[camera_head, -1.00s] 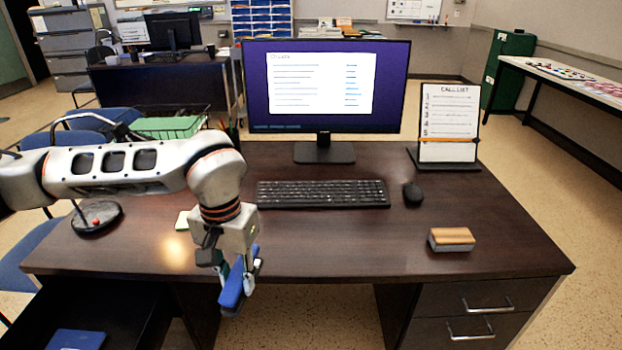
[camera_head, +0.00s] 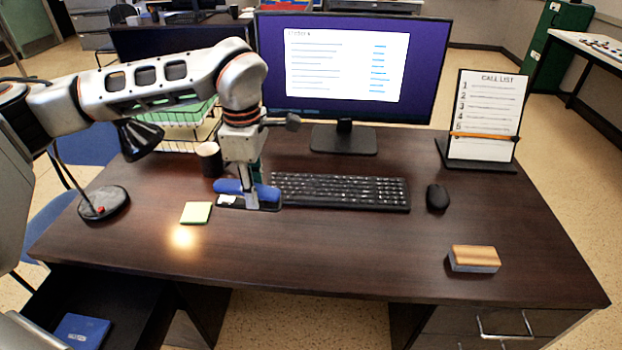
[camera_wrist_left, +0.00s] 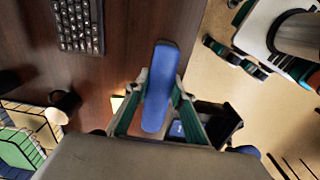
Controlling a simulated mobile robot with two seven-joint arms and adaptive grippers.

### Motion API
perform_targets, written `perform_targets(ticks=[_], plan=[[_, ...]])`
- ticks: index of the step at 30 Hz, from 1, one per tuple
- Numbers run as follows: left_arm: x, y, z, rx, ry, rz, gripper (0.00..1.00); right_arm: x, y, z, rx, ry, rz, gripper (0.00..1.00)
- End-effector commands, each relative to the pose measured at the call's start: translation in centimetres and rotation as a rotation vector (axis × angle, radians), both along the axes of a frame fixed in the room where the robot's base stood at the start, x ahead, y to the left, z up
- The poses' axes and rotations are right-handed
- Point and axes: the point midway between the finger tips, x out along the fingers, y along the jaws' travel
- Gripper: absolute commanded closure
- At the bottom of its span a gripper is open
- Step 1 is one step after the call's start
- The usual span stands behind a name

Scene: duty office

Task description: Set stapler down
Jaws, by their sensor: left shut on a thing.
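The blue stapler (camera_head: 232,187) with its dark base is in my left gripper (camera_head: 250,200), whose fingers are shut on its sides. It is low over the desk, at the left end of the keyboard; I cannot tell whether its base touches the top. In the left wrist view the stapler (camera_wrist_left: 160,85) lies lengthwise between the two fingers of my left gripper (camera_wrist_left: 160,95). My right gripper (camera_wrist_left: 222,25) shows at the top right of that view, fingers spread and empty, away from the desk.
The dark desk (camera_head: 330,255) has clear room in front of the keyboard (camera_head: 340,191). A yellow sticky pad (camera_head: 196,212), a cup (camera_head: 209,158) and a lamp base (camera_head: 104,204) are at the left. A mouse (camera_head: 437,197) and a wooden-topped eraser (camera_head: 474,259) are at the right.

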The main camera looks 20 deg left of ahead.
Motion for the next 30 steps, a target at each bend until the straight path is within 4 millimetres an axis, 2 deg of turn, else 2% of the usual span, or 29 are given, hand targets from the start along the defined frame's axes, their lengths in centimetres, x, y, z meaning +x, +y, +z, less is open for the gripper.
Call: perform_targets(ticks=[1, 6, 10, 15, 17, 20, 30], plan=[[0.3, 0.3, 1.0, -0.003, -0.004, 0.119, 1.00, 0.0, 0.0, 0.5, 0.002, -0.001, -0.001, 0.66], [1.0, 1.2, 2.5, -0.009, 0.000, 0.489, 1.00, 0.2, 0.1, 1.3, 0.010, -0.006, -0.003, 0.66], [1.3, 1.6, 3.1, -0.012, 0.004, 0.679, 1.00, 0.3, 0.1, 1.7, 0.014, -0.009, -0.005, 0.66], [1.5, 1.8, 3.0, -0.012, 0.008, 0.793, 1.00, 0.1, 0.1, 1.4, 0.015, -0.002, -0.005, 0.66], [1.5, 1.9, 2.3, -0.011, 0.011, 0.805, 1.00, 0.0, 0.1, 1.2, 0.014, 0.001, -0.004, 0.66], [1.4, 1.9, 0.3, -0.009, 0.013, 0.806, 1.00, -0.1, 0.1, 0.8, 0.013, 0.005, -0.004, 0.66], [1.4, 1.9, -8.0, -0.010, 0.012, 0.805, 1.00, -0.3, 0.1, 0.0, 0.013, 0.011, -0.003, 0.66]])
